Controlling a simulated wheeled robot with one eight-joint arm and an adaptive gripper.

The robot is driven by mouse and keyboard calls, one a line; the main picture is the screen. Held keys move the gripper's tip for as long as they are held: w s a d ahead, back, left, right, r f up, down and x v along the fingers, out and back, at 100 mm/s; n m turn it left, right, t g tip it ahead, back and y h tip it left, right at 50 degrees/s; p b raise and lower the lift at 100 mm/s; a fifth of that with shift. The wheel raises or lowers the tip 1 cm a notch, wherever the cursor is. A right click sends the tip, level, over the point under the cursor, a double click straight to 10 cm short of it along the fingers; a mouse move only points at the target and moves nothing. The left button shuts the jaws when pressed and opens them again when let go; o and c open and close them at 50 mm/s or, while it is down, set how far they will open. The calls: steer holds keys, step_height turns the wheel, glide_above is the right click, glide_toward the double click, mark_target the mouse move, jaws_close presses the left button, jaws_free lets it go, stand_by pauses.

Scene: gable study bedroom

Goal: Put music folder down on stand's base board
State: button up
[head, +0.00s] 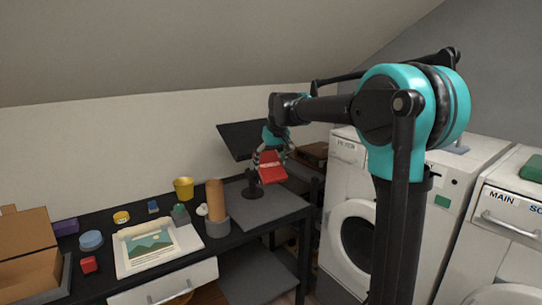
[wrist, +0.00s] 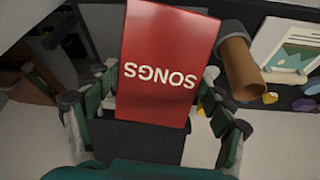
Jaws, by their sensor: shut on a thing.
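The music folder (head: 271,168) is red. In the wrist view the folder (wrist: 165,45) shows the word SONGS upside down. My gripper (head: 270,155) is shut on the folder, with fingers on both sides of it; it also shows in the wrist view (wrist: 158,82). The stand (head: 238,139) has a dark tilted panel on a short post, partly hidden by my gripper. A grey base board (head: 262,213) lies at its foot on the right end of the desk. The folder appears to be above the board; the gap is hard to judge.
Left of the board on the black desk are a brown cylinder (head: 215,198) in a grey holder, a picture sheet (head: 152,248), a yellow cup (head: 183,187) and several small items. A white washing machine (head: 352,222) stands to the right. The board's front is clear.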

steer(key=s+d+f+m+h, duration=0.1)
steer(key=d+f+m, duration=0.1)
steer(key=d+f, duration=0.6)
steer(key=s+d+f+m, duration=0.1)
steer(key=d+f, duration=0.4)
steer(key=f, duration=0.6)
steer(key=s+d+f+m+h, duration=0.1)
steer(key=d+f+m, duration=0.1)
steer(key=d+f, duration=0.6)
steer(key=s+a+f, duration=0.1)
steer(key=s+f, duration=0.4)
steer(key=f, duration=0.3)
steer(key=shift+s+a+f+t, duration=0.25)
steer(key=shift+s+a+t, duration=0.05)
steer(key=shift+a, duration=0.05)
